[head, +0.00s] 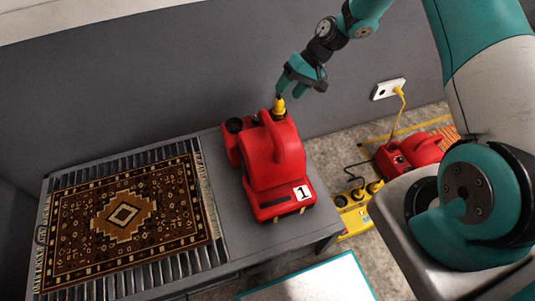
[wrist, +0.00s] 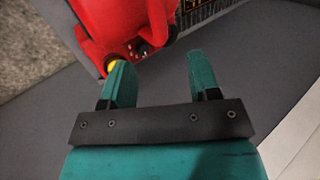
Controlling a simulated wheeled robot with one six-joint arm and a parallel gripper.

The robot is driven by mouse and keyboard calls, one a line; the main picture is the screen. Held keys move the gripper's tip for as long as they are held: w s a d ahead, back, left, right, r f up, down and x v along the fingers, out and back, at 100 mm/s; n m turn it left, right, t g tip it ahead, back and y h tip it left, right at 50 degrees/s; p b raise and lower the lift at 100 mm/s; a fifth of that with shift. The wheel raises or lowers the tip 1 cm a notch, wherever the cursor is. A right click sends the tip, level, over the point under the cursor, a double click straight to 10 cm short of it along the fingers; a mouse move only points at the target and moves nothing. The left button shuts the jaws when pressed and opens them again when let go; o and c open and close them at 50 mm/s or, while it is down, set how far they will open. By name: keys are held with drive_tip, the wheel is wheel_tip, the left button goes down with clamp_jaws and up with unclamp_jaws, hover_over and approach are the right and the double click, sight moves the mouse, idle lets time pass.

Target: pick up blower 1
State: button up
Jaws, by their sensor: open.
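Blower 1 (head: 272,160) is a red machine with a loop handle and a white label marked 1. It stands on the right end of a grey table, with a yellow plug-like part (head: 279,106) at its back top. In the wrist view, part of blower 1 (wrist: 120,25) shows at the top, beyond the fingertips and mostly left. My gripper (head: 285,84) is open and empty, above and behind the blower, close to the yellow part. Its two teal fingers (wrist: 156,72) show apart with nothing between them. Whether a fingertip touches the yellow part is unclear in the head view.
A patterned brown rug (head: 125,222) lies on the table (head: 222,185) left of the blower. A grey wall runs behind, with a white socket (head: 388,88) and yellow cable. On the floor at right are another red machine (head: 408,152) and a yellow power strip (head: 352,198).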

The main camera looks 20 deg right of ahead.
sight(269, 117)
drive_tip(key=p+x, duration=0.1)
drive_tip(key=x, duration=0.6)
drive_tip(key=shift+a+f, duration=0.15)
drive_tip(key=shift+f, duration=0.05)
drive_tip(key=shift+p+x, duration=0.6)
drive_tip(key=shift+x, duration=2.15)
drive_tip(key=shift+w+d+f, duration=0.1)
drive_tip(key=shift+d, duration=0.15)
clamp_jaws()
drive_tip(key=shift+w+r, duration=0.2)
drive_tip(key=shift+r, duration=0.05)
